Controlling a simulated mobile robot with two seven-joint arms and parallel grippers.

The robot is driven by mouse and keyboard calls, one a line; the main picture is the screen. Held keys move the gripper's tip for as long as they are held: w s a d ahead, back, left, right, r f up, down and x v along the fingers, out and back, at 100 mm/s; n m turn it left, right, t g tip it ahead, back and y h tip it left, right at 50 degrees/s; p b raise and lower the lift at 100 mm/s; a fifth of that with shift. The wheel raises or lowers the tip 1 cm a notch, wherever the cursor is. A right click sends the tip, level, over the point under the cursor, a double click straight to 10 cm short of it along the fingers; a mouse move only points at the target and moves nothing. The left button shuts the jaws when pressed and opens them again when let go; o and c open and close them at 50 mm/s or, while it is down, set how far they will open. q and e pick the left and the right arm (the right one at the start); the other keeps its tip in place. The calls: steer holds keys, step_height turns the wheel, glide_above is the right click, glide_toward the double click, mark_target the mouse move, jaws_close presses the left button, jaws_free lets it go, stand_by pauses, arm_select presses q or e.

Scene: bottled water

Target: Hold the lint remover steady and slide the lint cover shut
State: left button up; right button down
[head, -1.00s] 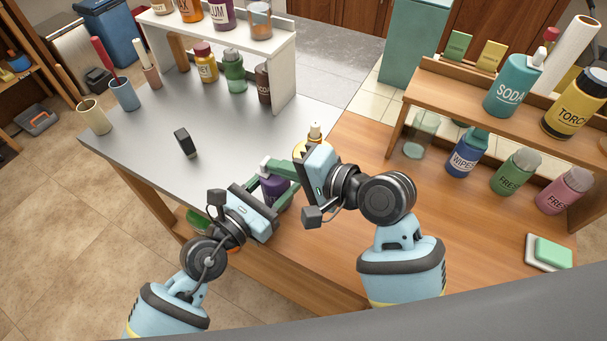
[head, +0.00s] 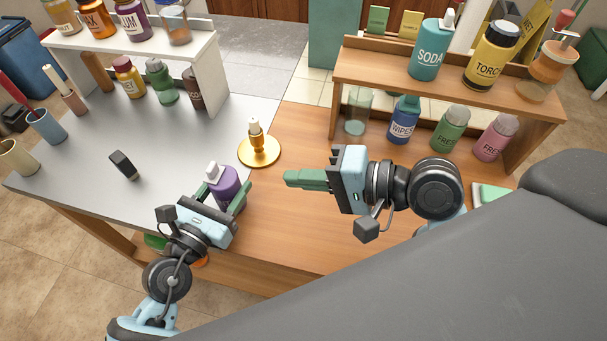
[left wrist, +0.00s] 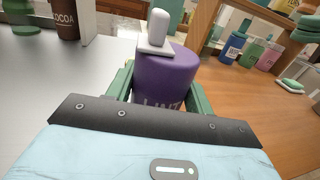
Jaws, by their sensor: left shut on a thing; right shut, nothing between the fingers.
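The lint remover (head: 224,186) is a purple bottle with "LINT" on its side in the left wrist view (left wrist: 168,78). It stands upright near the seam between grey and wooden tabletop. Its white lint cover with a knob (head: 212,172) is on top; in the left wrist view the cover (left wrist: 157,44) sits toward the left, with purple top showing on the right. My left gripper (head: 226,194) is shut around the bottle, a green finger on each side. My right gripper (head: 288,178) is shut and empty, right of the bottle and apart from it.
A gold candle holder (head: 258,158) stands just behind, between the grippers. A black block (head: 123,164) lies on the grey top at left. A white shelf (head: 205,62) and a wooden shelf (head: 350,72) with bottles stand behind. The front wooden top is clear.

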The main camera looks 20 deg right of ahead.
arm_select(q)
steer(key=o, duration=1)
steer(key=v, duration=1.2)
steer(key=shift+s+a, duration=0.1)
